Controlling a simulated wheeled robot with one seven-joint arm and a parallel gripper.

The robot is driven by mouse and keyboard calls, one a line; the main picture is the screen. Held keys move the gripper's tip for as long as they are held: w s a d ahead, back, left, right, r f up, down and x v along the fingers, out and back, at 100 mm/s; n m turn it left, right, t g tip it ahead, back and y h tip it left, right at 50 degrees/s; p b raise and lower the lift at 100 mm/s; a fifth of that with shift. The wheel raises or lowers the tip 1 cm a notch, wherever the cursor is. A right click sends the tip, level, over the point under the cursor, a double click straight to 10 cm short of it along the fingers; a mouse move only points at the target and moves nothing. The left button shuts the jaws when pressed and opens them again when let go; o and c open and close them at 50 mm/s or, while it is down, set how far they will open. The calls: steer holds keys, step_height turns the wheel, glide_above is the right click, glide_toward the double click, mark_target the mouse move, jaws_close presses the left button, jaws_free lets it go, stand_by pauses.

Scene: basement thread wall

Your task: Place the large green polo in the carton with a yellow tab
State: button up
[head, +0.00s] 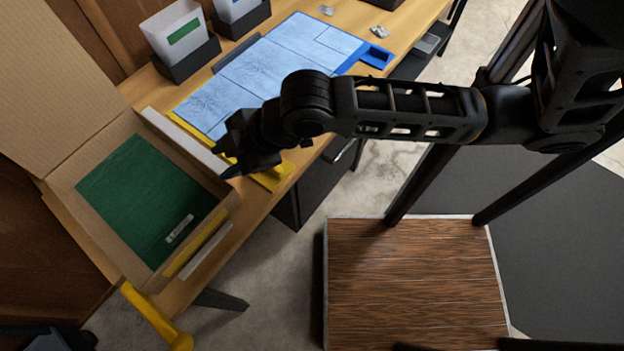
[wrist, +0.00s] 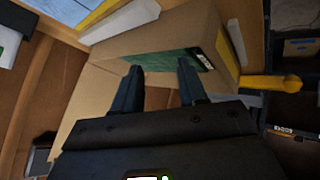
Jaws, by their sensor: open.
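The large green polo (head: 145,196) lies flat inside an open cardboard carton (head: 220,207) at the left of the table. A small white label shows near its lower edge. A yellow tab (head: 188,256) is on the carton's near side. My gripper (head: 228,160) is above the carton's right edge, open and empty, apart from the polo. In the wrist view the two open fingers (wrist: 159,88) point toward the carton (wrist: 185,40), and part of the green polo (wrist: 160,62) with its label shows past them.
A blue patterned mat (head: 270,72) with yellow and blue edges lies on the wooden table. Two white cards in dark holders, one with a green patch (head: 183,32), stand behind it. A yellow handle-like piece (head: 155,318) juts out below the carton. A wood-grained top (head: 415,285) is at the lower right.

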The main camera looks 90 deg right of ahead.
steer(key=s+a+r+m+t, duration=0.3)
steer(key=s+a+r, duration=0.2)
steer(key=s, duration=0.2)
steer(key=s+a+r+m+t, duration=0.3)
steer(key=s+a+r, duration=0.2)
steer(key=s, duration=0.3)
steer(key=shift+s+a+r, duration=0.25)
steer(key=shift+r, duration=0.2)
steer(key=shift+w, duration=0.1)
steer(key=shift+o, duration=0.5)
